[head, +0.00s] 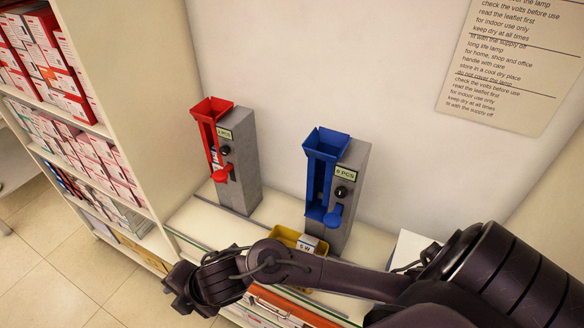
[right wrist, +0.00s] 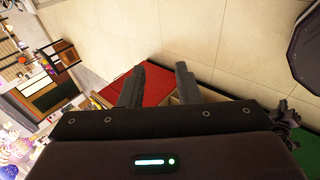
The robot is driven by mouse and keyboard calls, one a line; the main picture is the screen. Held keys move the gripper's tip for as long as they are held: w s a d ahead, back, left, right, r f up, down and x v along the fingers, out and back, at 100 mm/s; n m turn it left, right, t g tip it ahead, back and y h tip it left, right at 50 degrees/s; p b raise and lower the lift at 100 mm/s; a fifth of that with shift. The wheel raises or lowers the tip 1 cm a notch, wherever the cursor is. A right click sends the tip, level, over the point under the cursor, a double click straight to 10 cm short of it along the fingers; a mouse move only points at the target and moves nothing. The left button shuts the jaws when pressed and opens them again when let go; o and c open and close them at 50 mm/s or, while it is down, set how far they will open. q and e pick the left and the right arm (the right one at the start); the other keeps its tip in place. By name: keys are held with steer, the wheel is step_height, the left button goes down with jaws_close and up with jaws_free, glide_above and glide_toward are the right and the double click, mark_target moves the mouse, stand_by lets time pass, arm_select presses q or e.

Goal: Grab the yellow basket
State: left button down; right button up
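The yellow basket (head: 284,234) sits on the pale counter at the foot of the blue dispenser. A small box marked "5 W" (head: 308,243) shows in or at it. My right arm crosses in front and hides the basket's lower part. My right gripper (right wrist: 160,80) is open, with two dark fingers apart and nothing between them. In the head view, my right wrist end is left of the basket, apart from it, and the fingers cannot be made out. My left gripper is in neither view.
A red dispenser (head: 232,160) and a blue dispenser (head: 338,185) stand on the counter (head: 195,222) against the wall. Shelves of boxes (head: 95,150) stand at the left. An orange case (head: 290,308) lies below the arm. Tiled floor (head: 90,285) is free at lower left.

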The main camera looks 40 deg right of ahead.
steer(key=s+d+f+n+g+h, duration=0.1)
steer(key=d+n+g, duration=0.1)
steer(key=d+n, duration=0.4)
steer(key=s+d+f+n+g+h, duration=0.1)
steer(key=d+f+n+g+h, duration=0.1)
steer(key=d+n, duration=0.4)
steer(key=s+d+f+n+g+h, duration=0.1)
steer(key=d+n, duration=0.4)
steer(key=d, duration=0.5)
steer(key=shift+d+f+n+g+h, duration=0.2)
steer(key=shift+d+n+g+h, duration=0.15)
steer(key=shift+g, duration=0.45)
steer(key=shift+s+d+f, duration=0.1)
steer(key=shift+s+f, duration=0.05)
steer(key=shift+f, duration=0.05)
steer(key=shift+f+b, duration=0.35)
steer(key=shift+f, duration=0.55)
steer(key=shift+w+a+f+p, duration=0.15)
steer(key=shift+f+p, duration=0.15)
steer(key=shift+f, duration=1.05)
steer(key=shift+w+a+f+p, duration=0.1)
steer(key=shift+f+p, duration=0.15)
steer(key=shift+f, duration=1.1)
steer(key=shift+c, duration=0.4)
jaws_close()
